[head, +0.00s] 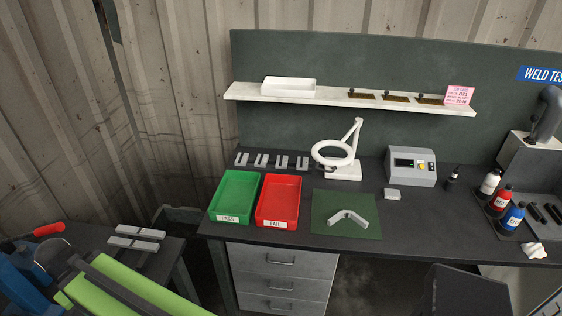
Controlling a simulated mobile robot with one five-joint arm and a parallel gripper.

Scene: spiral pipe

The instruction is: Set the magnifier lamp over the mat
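The white magnifier lamp (345,171) stands upright on the dark bench, behind the green mat. Its jointed arm rises from a flat base, and its ring-shaped head (333,153) tilts out toward the left and front. The head appears over the bench behind the mat's back edge, not above the mat. The green mat (345,200) lies flat near the bench's front edge. A grey, bent metal piece (348,217) rests on it. My gripper is not in view.
A green tray (236,187) and a red tray (278,188) sit left of the mat. Small grey coupons (261,160) lie behind them. A grey meter box (411,166) stands right of the lamp, with several bottles (490,183) farther right. A shelf (335,98) hangs above.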

